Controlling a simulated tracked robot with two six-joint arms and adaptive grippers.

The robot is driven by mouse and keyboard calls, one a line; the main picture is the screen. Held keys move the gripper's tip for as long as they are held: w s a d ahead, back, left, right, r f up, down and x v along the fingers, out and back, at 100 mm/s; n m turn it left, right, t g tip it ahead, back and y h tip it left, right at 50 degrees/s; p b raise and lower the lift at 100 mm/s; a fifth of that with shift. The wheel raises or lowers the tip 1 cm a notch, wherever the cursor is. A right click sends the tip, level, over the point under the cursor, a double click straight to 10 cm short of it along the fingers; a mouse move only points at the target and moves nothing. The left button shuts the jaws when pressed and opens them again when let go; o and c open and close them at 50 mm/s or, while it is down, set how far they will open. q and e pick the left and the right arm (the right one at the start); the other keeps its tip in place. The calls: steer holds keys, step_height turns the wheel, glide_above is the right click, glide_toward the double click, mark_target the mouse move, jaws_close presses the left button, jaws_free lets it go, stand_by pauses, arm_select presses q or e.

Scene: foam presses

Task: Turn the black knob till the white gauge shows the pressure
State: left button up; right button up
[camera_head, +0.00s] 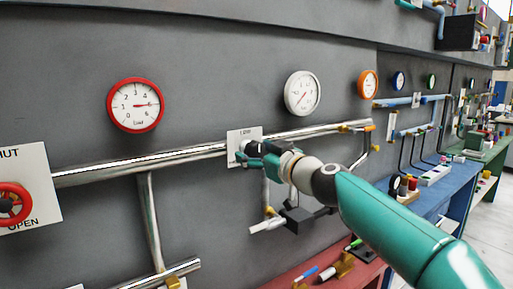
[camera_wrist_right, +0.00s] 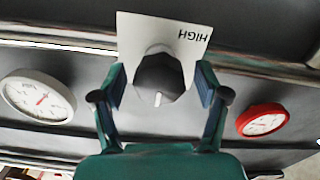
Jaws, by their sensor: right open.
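The black knob (camera_wrist_right: 160,76) sits on a white plate lettered HIGH (camera_wrist_right: 188,40), upside down in the right wrist view. A white pointer mark on the knob points toward the bottom of that view. My right gripper (camera_wrist_right: 160,90) is open, with one finger on each side of the knob; I cannot tell whether they touch it. In the head view my right gripper (camera_head: 250,155) is at the white plate (camera_head: 240,134) and mostly hides the knob. The white gauge (camera_head: 302,93) hangs above right of the plate; its reading is too small to tell. My left gripper is not in view.
A red-rimmed gauge (camera_head: 135,105) hangs left, and an orange gauge (camera_head: 368,84) right. A red valve wheel (camera_head: 12,204) is at the far left. A silver pipe (camera_head: 130,167) runs along the wall. A red bench (camera_head: 318,270) with loose tools stands below.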

steer(key=c, duration=1.2)
steer(key=shift+o, duration=0.2)
